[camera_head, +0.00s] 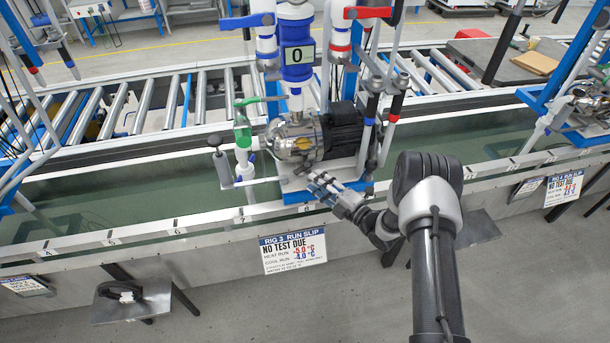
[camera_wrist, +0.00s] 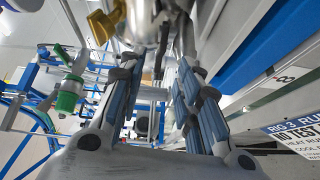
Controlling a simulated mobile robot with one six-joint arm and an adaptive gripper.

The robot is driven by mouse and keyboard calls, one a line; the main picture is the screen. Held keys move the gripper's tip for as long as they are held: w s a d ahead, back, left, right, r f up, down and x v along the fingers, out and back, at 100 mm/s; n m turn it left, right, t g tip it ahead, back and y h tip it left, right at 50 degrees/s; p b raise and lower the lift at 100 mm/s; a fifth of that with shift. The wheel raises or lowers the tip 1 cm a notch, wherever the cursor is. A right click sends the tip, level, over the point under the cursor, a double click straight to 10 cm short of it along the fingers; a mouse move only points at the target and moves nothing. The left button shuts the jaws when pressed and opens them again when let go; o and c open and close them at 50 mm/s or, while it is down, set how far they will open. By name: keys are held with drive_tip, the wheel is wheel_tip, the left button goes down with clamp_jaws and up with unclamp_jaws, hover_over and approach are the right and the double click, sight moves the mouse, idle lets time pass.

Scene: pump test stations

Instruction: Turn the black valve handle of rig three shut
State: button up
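Rig three stands at the middle of the head view, with its run slip (camera_head: 292,249) on the front edge below it. A dark lever (camera_head: 221,165) hangs at the left of the green valve body (camera_head: 242,132). I cannot tell for sure that it is the black valve handle. My gripper (camera_head: 318,184) is in front of the pump (camera_head: 294,139), low and to the right of that lever and apart from it. In the wrist view my gripper (camera_wrist: 160,85) has its two fingers spread, with nothing between them. A green part (camera_wrist: 67,97) shows left of the fingers.
A blue handle (camera_head: 248,21) and a red handle (camera_head: 368,12) sit high on the rig. A black motor (camera_head: 343,131) and hanging hoses stand close right of the pump. A gold part (camera_wrist: 106,22) is near the left finger. The green trough (camera_head: 110,212) left of the rig is clear.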

sight(303, 171)
drive_tip(key=b+x, duration=0.1)
drive_tip(key=x, duration=0.5)
drive_tip(key=shift+w+a, duration=0.1)
clamp_jaws()
idle(0.3)
